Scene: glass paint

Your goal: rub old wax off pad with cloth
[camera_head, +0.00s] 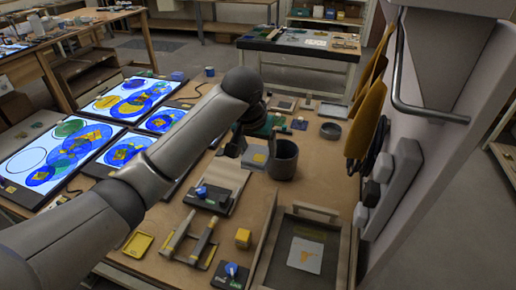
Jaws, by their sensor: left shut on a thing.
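My left gripper (236,145) hangs down from the arm over the middle of the workbench, just left of a dark cup. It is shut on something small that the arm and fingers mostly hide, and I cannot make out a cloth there. A grey pad with an amber patch (258,158) lies just beside the gripper. Another grey plate with an orange-brown patch (305,255) lies in a dark tray (330,278) at the front right. I cannot tell which patch is the old wax. My right gripper is not in view.
The dark cup (283,160) stands close to the gripper. Lit glass panels (50,160) fill the left side. Blue-knobbed blocks (208,196), a yellow block (243,237) and two bars (190,235) stand in front. Yellow mitt-like things (366,118) hang at right.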

